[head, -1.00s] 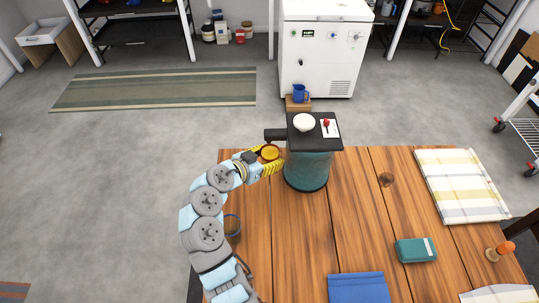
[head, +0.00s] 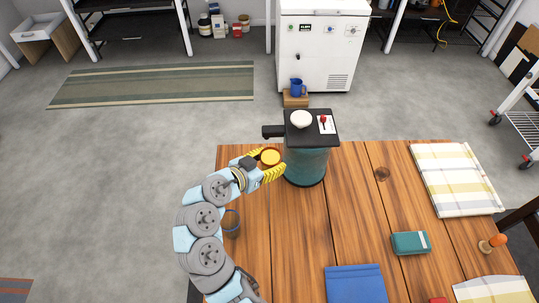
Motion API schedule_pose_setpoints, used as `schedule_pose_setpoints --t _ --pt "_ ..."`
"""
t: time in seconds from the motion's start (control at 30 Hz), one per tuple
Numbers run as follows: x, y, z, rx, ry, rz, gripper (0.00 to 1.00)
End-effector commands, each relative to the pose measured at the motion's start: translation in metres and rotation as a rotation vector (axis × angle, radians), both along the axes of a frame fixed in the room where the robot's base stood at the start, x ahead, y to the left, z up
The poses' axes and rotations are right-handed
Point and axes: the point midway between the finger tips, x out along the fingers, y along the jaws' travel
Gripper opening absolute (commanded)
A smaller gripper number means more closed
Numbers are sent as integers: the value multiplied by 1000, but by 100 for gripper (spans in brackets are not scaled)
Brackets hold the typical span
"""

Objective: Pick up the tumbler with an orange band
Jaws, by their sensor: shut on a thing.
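My gripper (head: 269,163) has its yellow fingers on both sides of a tumbler with an orange band (head: 270,157). It is shut on this tumbler, near the table's far left edge. I see the tumbler from above as an orange-yellow round; the fingers hide most of its side. I cannot tell how high it is above the table. A second, darker tumbler with a blue band (head: 231,223) stands on the table beside my arm, partly hidden by it.
A large teal canister with a black lid (head: 305,165) stands just right of my gripper; a white bowl (head: 301,119) and a card with a red item (head: 325,124) are on its lid. A teal box (head: 410,243), blue folder (head: 357,284) and checked cloth (head: 453,178) lie right. The table's middle is clear.

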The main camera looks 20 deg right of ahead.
Motion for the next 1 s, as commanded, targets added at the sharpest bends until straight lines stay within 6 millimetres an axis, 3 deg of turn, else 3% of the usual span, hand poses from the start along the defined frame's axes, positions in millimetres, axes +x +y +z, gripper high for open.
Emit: schedule_pose_setpoints --t 0.5,1.0 --pt "-31 10 16 0 -3 1 15" --pt "-45 13 21 -2 1 2 15"
